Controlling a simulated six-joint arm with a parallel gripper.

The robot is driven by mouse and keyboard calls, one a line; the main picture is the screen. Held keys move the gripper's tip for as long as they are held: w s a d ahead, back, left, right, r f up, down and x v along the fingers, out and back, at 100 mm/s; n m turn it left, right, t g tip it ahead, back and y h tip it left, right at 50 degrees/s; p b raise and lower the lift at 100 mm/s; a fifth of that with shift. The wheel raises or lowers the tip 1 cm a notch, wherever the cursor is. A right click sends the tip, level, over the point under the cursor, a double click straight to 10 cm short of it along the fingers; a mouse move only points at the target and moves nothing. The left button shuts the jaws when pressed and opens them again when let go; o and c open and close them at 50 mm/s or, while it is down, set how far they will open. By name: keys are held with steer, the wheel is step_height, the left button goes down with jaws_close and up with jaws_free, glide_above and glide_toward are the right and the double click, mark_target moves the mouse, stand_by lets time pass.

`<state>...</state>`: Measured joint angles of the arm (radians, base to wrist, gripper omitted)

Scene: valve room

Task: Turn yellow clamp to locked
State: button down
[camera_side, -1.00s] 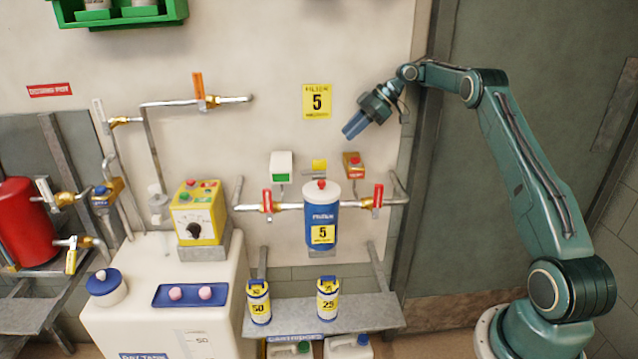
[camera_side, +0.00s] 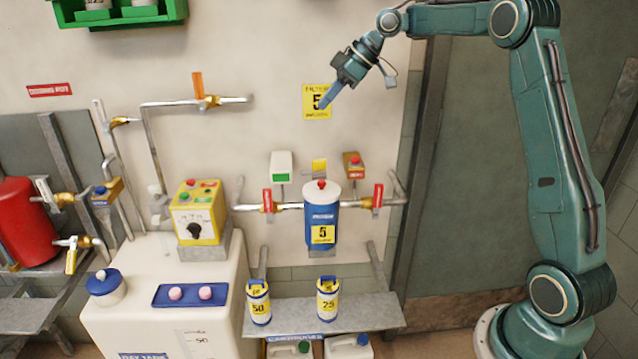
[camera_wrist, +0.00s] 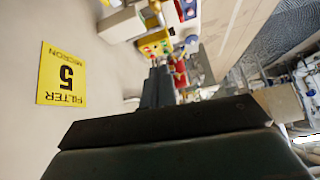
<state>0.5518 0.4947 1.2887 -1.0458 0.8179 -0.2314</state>
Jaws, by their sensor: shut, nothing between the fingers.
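A small yellow piece (camera_side: 319,166) shows on the wall just above the red-topped blue and white filter housing (camera_side: 321,220) in the side view. I cannot tell for sure whether it is the clamp, or which position it is in. My gripper (camera_side: 323,103) is shut and empty, in front of the yellow filter sign and above the housing, pointing down and left. In the wrist view, the fingers of my gripper (camera_wrist: 159,68) are together and touch nothing I can make out.
Red-handled valves (camera_side: 267,200) (camera_side: 377,196) flank the housing on its pipe. A green-fronted box (camera_side: 281,166) and a brown box (camera_side: 353,166) are above. Two cartridges (camera_side: 259,303) (camera_side: 327,300) stand on the shelf below.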

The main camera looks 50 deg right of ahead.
steer(key=s+a+r+m+h, duration=0.2)
steer(key=s+a, duration=0.4)
steer(key=s, duration=0.3)
steer(key=s+a+r+m+h, duration=0.1)
steer(key=s+a+r+m, duration=0.1)
steer(key=s+a, duration=0.6)
steer(key=s+d+f+m+h, duration=0.2)
steer(key=s+f+m, duration=0.1)
steer(key=s, duration=0.6)
steer(key=w+d+f+m+h, duration=0.1)
steer(key=w+d+f+m, duration=0.15)
steer(key=w, duration=0.75)
steer(key=w+d+f+m+h, duration=0.1)
steer(key=w+d+m+h, duration=0.2)
steer(key=w, duration=0.7)
steer(key=w+d+f+m, duration=0.1)
steer(key=w+d+f, duration=0.2)
steer(key=w+f, duration=0.2)
steer(key=w+d+f+m, duration=0.1)
steer(key=w+d+f, duration=0.3)
steer(key=w, duration=0.5)
steer(key=shift+w+f+h, duration=0.4)
steer(key=shift+f, duration=0.5)
steer(key=shift+d, duration=0.1)
